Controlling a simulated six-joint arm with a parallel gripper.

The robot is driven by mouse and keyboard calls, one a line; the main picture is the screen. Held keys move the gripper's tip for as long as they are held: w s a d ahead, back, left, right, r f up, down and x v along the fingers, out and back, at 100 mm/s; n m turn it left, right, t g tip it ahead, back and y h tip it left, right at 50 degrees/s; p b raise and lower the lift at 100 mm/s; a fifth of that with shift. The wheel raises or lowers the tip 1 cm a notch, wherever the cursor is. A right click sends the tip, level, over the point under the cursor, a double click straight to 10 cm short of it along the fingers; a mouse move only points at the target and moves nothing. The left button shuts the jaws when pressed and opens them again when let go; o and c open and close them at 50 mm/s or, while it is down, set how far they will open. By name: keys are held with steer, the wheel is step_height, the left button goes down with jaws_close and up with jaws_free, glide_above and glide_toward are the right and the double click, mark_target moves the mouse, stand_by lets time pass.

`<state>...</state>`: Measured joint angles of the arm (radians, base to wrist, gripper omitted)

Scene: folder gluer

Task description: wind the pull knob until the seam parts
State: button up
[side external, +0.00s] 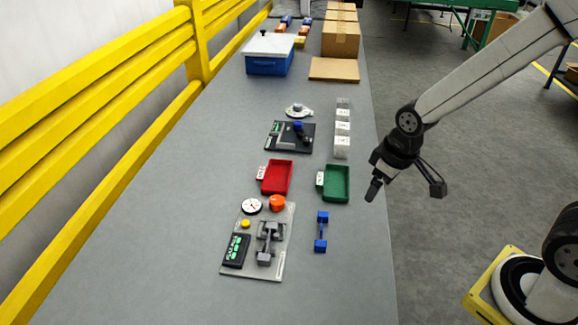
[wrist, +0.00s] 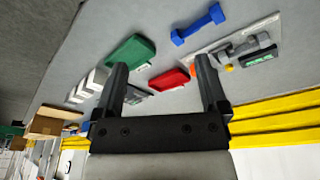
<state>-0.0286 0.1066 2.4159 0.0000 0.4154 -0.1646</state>
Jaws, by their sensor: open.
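An orange round knob (side external: 277,202) sits at the upper right of a grey test plate (side external: 232,268). It also shows as a small orange patch in the wrist view (wrist: 228,68), partly hidden by a finger. The plate carries a white dial (side external: 251,205), a yellow button (side external: 245,224), a black display with green digits (side external: 236,251) and grey clamp-like parts (side external: 269,242). A seam cannot be made out. My gripper (side external: 406,187) is open and empty, raised beyond the right edge of the bench. Both fingers (wrist: 160,62) show in the wrist view.
A blue dumbbell-shaped piece (side external: 321,231) lies right of the plate. Red (side external: 276,178) and green (side external: 336,184) trays, white blocks (side external: 342,130) and a black fixture (side external: 303,145) stand farther back. A yellow rail (side external: 120,90) runs along the left. The front right bench is clear.

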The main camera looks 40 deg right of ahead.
steer(key=w+a+f+n+g, duration=0.15)
steer(key=w+a+n, duration=0.35)
steer(key=w+n, duration=0.5)
steer(key=n, duration=0.6)
glide_above(277, 200)
steer(key=shift+g, duration=0.45)
step_height(277, 200, down, 5)
steer(key=shift+f, duration=0.15)
steer(key=shift+f, duration=3.75)
jaws_close()
